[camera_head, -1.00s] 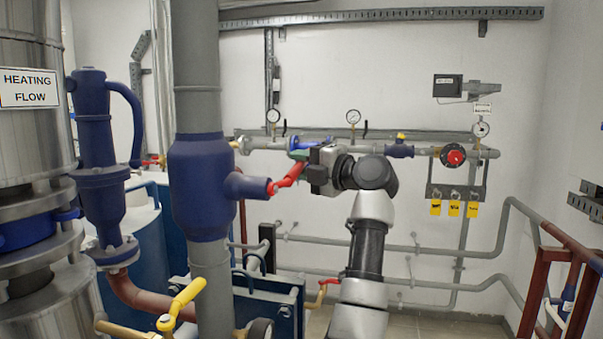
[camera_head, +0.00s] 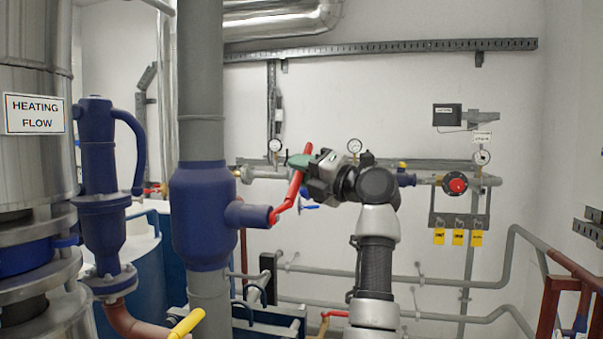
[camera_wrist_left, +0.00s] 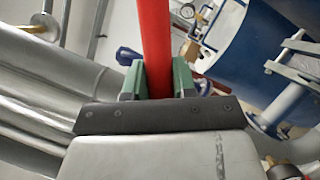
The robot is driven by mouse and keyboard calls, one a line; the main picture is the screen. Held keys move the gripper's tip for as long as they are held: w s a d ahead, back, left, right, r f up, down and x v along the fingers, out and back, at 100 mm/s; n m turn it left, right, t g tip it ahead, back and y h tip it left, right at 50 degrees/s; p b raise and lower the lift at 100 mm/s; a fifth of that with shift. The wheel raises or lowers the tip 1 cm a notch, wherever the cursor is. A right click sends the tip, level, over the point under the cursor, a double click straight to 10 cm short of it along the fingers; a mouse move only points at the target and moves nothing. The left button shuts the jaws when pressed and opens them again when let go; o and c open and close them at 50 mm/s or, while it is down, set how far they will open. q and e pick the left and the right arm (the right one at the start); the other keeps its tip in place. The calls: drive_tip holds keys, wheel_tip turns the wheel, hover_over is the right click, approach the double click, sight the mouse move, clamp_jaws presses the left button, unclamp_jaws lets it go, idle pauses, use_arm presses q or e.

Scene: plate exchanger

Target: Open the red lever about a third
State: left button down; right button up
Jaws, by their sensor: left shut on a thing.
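The red lever (camera_head: 291,192) sits on the end of the short blue stub (camera_head: 247,214) that sticks out to the right of the blue valve body (camera_head: 199,205) on the grey vertical pipe. The lever slants up and to the right from its pivot. My left gripper (camera_head: 302,161) is shut on the upper part of the lever, coming from the right. In the left wrist view, the red lever (camera_wrist_left: 156,50) stands between the two green fingers of the gripper (camera_wrist_left: 147,80). My right gripper is not in view.
A steel column labelled HEATING FLOW (camera_head: 36,113) and a blue pump-like fitting (camera_head: 102,190) stand at the left. A yellow handle (camera_head: 186,323) is low in front. Thin pipes, gauges and a red round knob (camera_head: 457,185) line the back wall. The right middle is fairly open.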

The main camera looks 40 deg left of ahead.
use_arm(q)
drive_tip(key=c, duration=0.9)
unclamp_jaws()
drive_tip(key=shift+w+d+f, duration=0.1)
drive_tip(key=shift+d, duration=0.1)
drive_tip(key=b+v, duration=0.3)
drive_tip(key=v, duration=0.7)
drive_tip(key=shift+d, duration=0.25)
